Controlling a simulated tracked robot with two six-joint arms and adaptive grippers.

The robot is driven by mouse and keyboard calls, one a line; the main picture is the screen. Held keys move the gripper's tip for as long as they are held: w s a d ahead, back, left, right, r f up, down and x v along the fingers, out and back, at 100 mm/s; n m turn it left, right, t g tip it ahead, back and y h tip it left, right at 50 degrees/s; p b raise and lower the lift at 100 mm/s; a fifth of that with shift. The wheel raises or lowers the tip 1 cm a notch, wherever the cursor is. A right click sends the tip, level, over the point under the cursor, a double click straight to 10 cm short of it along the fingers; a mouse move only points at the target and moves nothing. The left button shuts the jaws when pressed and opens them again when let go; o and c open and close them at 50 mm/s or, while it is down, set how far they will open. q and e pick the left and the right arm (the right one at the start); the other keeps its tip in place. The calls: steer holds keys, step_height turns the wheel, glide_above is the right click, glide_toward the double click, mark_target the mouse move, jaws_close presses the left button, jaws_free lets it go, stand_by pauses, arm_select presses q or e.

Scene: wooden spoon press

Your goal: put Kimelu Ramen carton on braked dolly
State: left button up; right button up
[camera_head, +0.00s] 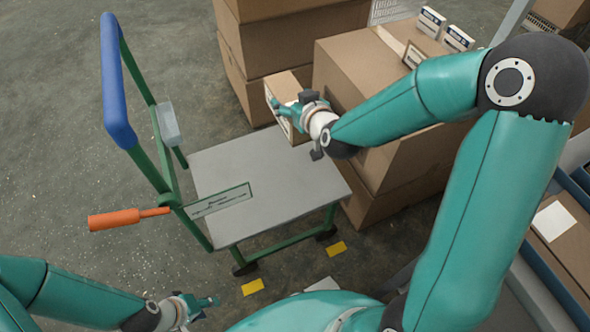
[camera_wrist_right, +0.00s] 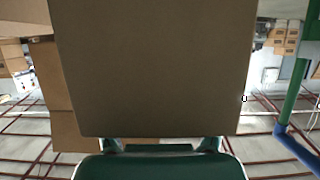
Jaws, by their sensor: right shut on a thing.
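My right gripper (camera_head: 284,108) is shut on a small brown carton (camera_head: 290,88), above the far edge of the dolly's deck. The carton has a pale label on its near side, too small to read. In the right wrist view the carton (camera_wrist_right: 152,70) fills the middle, and the gripper (camera_wrist_right: 160,148) is at the bottom. The dolly (camera_head: 280,185) has a grey deck, green frame, blue padded handle and orange lever. Its deck looks bare. I cannot tell whether the carton touches the deck. My left gripper (camera_head: 208,302) is low in front, away from the dolly; its jaws are unclear.
Large cartons (camera_head: 375,75) are stacked right behind the dolly, close to my right arm. More stacked cartons (camera_head: 270,40) stand at the back. Yellow marks (camera_head: 253,287) lie on the floor. The floor at left is clear.

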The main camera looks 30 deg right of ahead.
step_height(320, 180, down, 20)
steer(key=b, duration=0.6)
steer(key=shift+d, duration=0.1)
steer(key=shift+b, duration=0.3)
steer(key=shift+f, duration=0.1)
steer(key=o, duration=1.4)
steer(key=p+v, duration=0.2)
steer(key=v, duration=0.5)
steer(key=shift+s, duration=0.2)
